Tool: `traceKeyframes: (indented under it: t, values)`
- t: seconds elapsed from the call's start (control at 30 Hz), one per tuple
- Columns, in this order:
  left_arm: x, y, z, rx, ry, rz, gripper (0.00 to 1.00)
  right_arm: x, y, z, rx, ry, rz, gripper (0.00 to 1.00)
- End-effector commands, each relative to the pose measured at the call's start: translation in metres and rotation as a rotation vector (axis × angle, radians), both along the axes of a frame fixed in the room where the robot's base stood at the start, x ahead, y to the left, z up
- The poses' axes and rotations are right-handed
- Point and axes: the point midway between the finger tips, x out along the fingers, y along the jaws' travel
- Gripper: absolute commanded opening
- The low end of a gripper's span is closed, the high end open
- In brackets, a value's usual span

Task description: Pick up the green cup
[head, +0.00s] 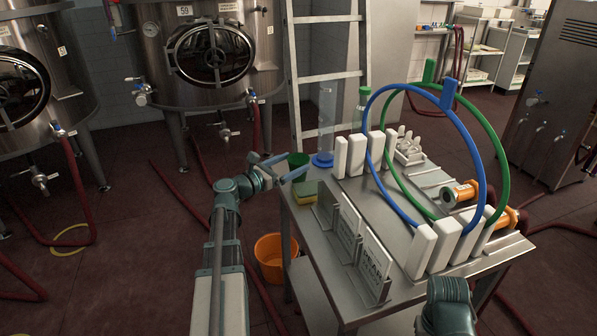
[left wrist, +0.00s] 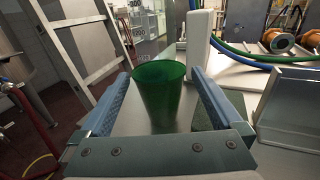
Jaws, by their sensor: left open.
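The green cup (head: 298,160) stands upright at the far left corner of the steel table (head: 408,187). My left gripper (head: 285,167) is open at that corner, its fingers pointing towards the cup. In the left wrist view the cup (left wrist: 158,98) shows between the two blue fingers of my left gripper (left wrist: 160,88), with a gap on each side. I cannot tell whether the fingertips reach past it. Part of my right arm shows at the bottom right of the head view; its gripper is out of sight.
A yellow-green sponge (head: 305,193) lies near the cup. A clear cylinder with a blue base (head: 322,159) stands behind it. White posts (head: 357,150) hold blue (head: 367,100) and green hoses. Sign holders (head: 349,222) line the near edge. An orange bucket (head: 270,258) is on the floor.

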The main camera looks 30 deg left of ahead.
Motion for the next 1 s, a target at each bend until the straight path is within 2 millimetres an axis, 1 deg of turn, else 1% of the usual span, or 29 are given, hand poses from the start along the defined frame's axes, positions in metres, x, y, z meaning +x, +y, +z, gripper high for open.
traceKeyframes:
  t: [0.03, 0.1, 0.37, 0.47, 0.63, 0.73, 0.97, 1.0]
  values:
    - [0.005, -0.001, 0.000, 0.000, 0.000, -0.001, 1.00, 0.000, 0.000, 0.000, 0.000, 0.000, 0.000, 0.50]
    - [0.007, -0.002, 0.000, 0.000, 0.000, 0.000, 1.00, 0.000, 0.000, 0.000, 0.000, 0.000, 0.000, 0.50]
    - [0.012, -0.004, -0.001, 0.000, 0.000, -0.001, 1.00, 0.000, 0.000, -0.001, 0.000, 0.000, 0.000, 0.50]
    - [0.021, -0.006, -0.002, 0.000, 0.000, -0.001, 1.00, 0.000, 0.000, -0.002, 0.000, 0.000, 0.000, 0.50]
    - [0.045, -0.013, -0.004, 0.000, 0.000, -0.002, 1.00, 0.000, 0.000, -0.004, 0.000, 0.000, 0.000, 0.50]
    - [0.056, -0.017, -0.004, 0.000, 0.000, -0.002, 1.00, 0.000, 0.000, -0.004, 0.000, 0.000, 0.000, 0.50]
    - [0.057, -0.018, -0.004, 0.000, 0.000, 0.001, 1.00, 0.000, 0.000, -0.004, 0.000, 0.000, 0.000, 0.50]
    - [0.057, -0.018, -0.004, 0.000, 0.000, 0.000, 0.95, 0.000, 0.000, -0.004, 0.000, 0.000, 0.000, 0.50]
